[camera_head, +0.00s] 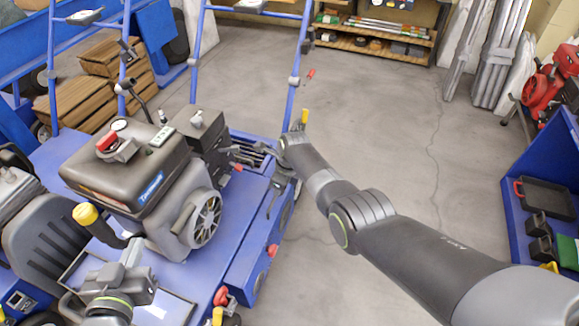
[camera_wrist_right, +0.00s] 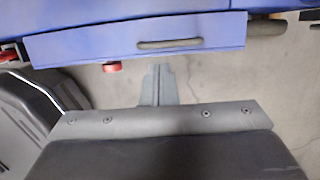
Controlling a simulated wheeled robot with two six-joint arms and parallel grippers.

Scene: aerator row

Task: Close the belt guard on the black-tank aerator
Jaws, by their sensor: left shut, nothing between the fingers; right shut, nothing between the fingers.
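The black-tank aerator (camera_head: 125,170) stands at left of centre in the head view, its dark tank above a blue deck. A long blue side panel (camera_head: 250,245), perhaps the belt guard, runs along its right side. In the right wrist view a blue panel (camera_wrist_right: 90,44) with a dark handle (camera_wrist_right: 168,44) crosses the top; how far it stands open I cannot tell. My right gripper (camera_head: 275,200) is beside the deck's right edge; its shut, empty fingers (camera_wrist_right: 158,85) point at the panel, apparently short of it. My left gripper (camera_head: 130,252) is shut and empty, low at left over the deck.
Another machine (camera_head: 22,215) is close on the left. Blue upright bars (camera_head: 298,70) rise behind the deck. Wooden crates (camera_head: 88,98) are at back left. A blue shelf unit (camera_head: 535,180) stands at right. The concrete floor (camera_head: 400,150) between is clear.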

